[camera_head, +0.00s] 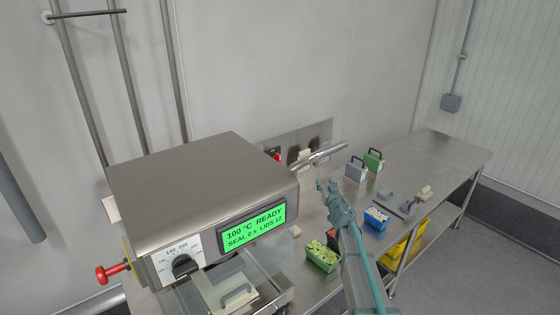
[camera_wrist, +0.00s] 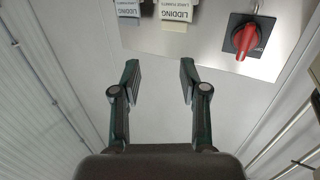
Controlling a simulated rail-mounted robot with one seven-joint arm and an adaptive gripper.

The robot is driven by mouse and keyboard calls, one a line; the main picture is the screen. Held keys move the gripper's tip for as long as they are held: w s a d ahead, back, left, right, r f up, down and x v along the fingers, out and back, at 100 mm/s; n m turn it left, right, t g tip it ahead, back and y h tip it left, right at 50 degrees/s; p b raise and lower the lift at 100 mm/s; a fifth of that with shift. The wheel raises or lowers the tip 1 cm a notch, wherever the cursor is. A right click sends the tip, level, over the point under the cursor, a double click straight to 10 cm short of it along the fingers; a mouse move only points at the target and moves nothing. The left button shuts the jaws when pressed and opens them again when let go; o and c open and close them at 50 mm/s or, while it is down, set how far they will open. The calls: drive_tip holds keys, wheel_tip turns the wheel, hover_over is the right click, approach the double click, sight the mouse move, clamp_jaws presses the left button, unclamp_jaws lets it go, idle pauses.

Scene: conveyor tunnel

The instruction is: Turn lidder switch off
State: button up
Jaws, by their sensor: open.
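The red rotary switch (camera_wrist: 243,41) sits on a black square plate at the upper right of the wrist view. Its handle slants, and the small lettering beside it is too small to read surely. In the head view only a bit of red (camera_head: 275,154) shows on the steel wall panel. The lidder (camera_head: 200,180) is a steel box with a lit green display (camera_head: 252,227) reading 100 °C, READY. My gripper (camera_wrist: 160,75) is open and empty, below and left of the switch in the wrist view, not touching it. It also shows in the head view (camera_head: 324,188), above the bench.
Tags marked LIDDING (camera_wrist: 175,12) hang left of the switch. A steel bar (camera_head: 320,154) crosses before the wall panel (camera_head: 296,138). The bench (camera_head: 440,155) bears a green tub (camera_head: 322,256), a blue tub (camera_head: 377,217) and handled blocks. A red knob (camera_head: 112,271) juts from the lidder's left side.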

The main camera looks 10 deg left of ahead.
sight(280, 159)
drive_tip(key=w+a+r+n+g+y+p, duration=0.1)
drive_tip(key=w+a+n+y, duration=0.1)
drive_tip(key=a, duration=0.4)
drive_tip(key=w+a+r+n+g+y+p, duration=0.1)
drive_tip(key=w+a+r+n+y, duration=0.1)
drive_tip(key=a, duration=0.4)
drive_tip(key=w+a+r+n+g+y+p, duration=0.1)
drive_tip(key=w+a+y, duration=0.3)
drive_tip(key=a, duration=0.3)
drive_tip(key=shift+w+r+n+g, duration=0.15)
drive_tip(key=shift+w+n+g, duration=0.25)
drive_tip(key=shift+w, duration=0.35)
drive_tip(key=shift+w+a+p, duration=0.35)
drive_tip(key=shift+p, duration=0.05)
clamp_jaws()
